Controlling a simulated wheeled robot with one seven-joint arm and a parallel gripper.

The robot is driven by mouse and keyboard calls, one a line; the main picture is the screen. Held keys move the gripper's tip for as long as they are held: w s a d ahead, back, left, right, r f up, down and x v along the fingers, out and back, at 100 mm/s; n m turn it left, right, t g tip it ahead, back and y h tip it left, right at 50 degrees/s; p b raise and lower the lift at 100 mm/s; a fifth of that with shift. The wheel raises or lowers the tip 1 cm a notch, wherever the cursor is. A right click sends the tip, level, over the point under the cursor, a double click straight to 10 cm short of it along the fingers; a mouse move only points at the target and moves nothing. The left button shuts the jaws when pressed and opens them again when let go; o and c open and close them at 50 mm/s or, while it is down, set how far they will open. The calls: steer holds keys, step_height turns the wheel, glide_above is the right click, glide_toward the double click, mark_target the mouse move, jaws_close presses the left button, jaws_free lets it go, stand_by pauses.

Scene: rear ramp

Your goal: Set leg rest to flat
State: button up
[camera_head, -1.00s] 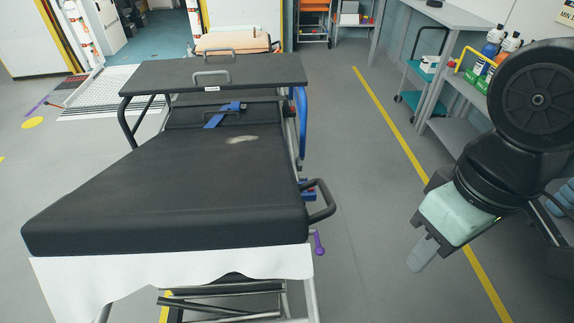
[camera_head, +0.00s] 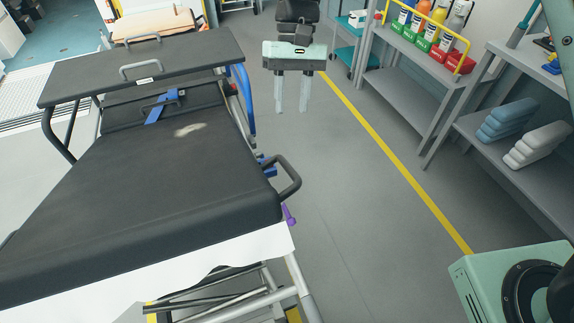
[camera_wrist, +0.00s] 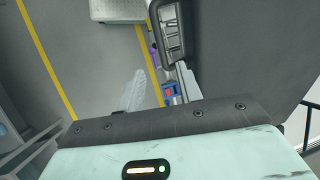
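The stretcher has a long black padded section (camera_head: 150,190) nearest me in the head view. Whether it is level or tilted I cannot tell. A purple lever (camera_head: 289,214) hangs under its near right corner, below a black side handle (camera_head: 287,177). A blue and red fitting sits further along the right rail, and shows in the wrist view (camera_wrist: 171,92). My gripper (camera_head: 291,109) is open and empty, with two pale fingers apart and pointing down, over the floor right of the stretcher's far part. In the wrist view the handle (camera_wrist: 164,35) lies ahead, beside the pad.
A black tray table (camera_head: 150,68) spans the stretcher's far part. A shelf (camera_head: 410,75) with bottles and a grey bench (camera_head: 520,120) with folded cloths line the right. Floor (camera_head: 350,190) between stretcher and shelves is clear, with a yellow line.

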mark_target(289, 165)
steer(key=p+x, duration=0.1)
steer(key=x, duration=1.4)
steer(key=shift+f+p, duration=0.25)
steer(key=shift+p, duration=0.05)
jaws_close()
